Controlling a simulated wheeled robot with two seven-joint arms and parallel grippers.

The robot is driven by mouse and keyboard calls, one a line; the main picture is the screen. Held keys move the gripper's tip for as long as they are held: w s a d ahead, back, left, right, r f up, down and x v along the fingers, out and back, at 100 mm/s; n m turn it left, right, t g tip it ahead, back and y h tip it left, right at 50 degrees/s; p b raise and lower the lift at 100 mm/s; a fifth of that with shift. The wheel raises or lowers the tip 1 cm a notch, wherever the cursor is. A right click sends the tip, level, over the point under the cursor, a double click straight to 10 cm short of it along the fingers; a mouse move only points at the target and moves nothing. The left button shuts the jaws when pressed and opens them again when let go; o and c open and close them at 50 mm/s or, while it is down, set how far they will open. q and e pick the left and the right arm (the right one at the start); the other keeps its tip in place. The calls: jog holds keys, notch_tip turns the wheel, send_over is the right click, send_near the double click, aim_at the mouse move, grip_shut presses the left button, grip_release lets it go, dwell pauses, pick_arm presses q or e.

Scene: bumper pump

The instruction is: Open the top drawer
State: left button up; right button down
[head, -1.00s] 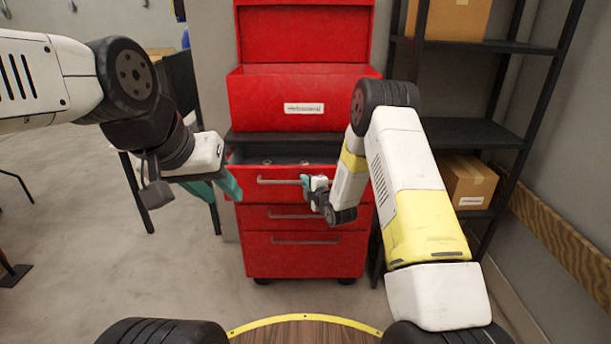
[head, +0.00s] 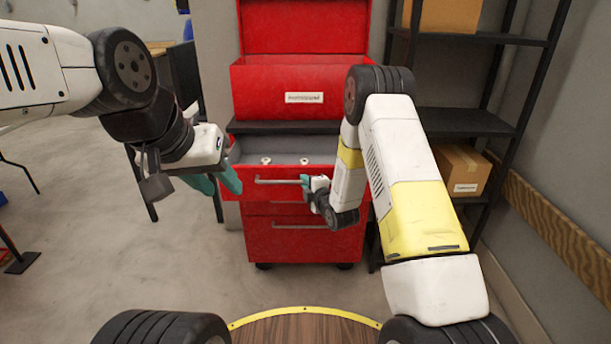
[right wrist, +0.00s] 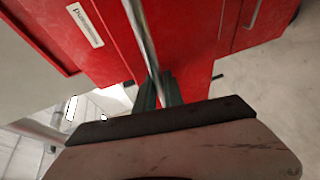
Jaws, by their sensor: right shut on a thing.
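The red tool cabinet (head: 290,240) stands in front of me in the head view. Its top drawer (head: 345,185) is pulled part way out, with its grey inside and two small light objects showing. The drawer's metal handle bar (head: 275,181) runs across its front. My right gripper (head: 306,180) is shut on the handle's right part. In the right wrist view its green fingers (right wrist: 160,92) are around the handle bar (right wrist: 140,35). My left gripper (head: 218,187) hangs just left of the drawer, with its green fingers apart and nothing between them.
A red chest (head: 265,95) with a raised lid sits on the cabinet. A dark shelf rack (head: 470,122) with cardboard boxes (head: 460,168) stands to the right. Lower drawers (head: 340,240) are closed. The floor (head: 110,250) at left is largely clear.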

jog(key=c, duration=1.7)
grip_release()
jog(key=v, duration=0.8)
jog(key=shift+w, duration=0.1)
jog(key=s+d+r+m+g+h, duration=0.1)
jog(key=s+d+r+m, duration=0.1)
jog(key=d+r+m, duration=0.3)
jog(key=s+d+r+m+g+h, duration=0.1)
jog(key=s+r+m+g+h, duration=0.15)
jog(key=r, duration=0.45)
jog(key=s+d+r+m, duration=0.3)
jog(key=r+m, duration=0.1)
jog(key=r, duration=0.2)
jog(key=s+r+m+g, duration=0.1)
jog(key=s+r+m, duration=0.1)
jog(key=s, duration=0.6)
jog(key=s+d+r+m+g, duration=0.1)
jog(key=s+m, duration=0.3)
jog(key=s, duration=0.5)
jog(key=s+d+r+m+g, duration=0.1)
jog(key=s+r+m+g, duration=0.2)
jog(key=s, duration=0.6)
jog(key=shift+r+m+h, duration=0.25)
jog(key=shift+r+m, duration=0.1)
jog(key=shift+r, duration=0.1)
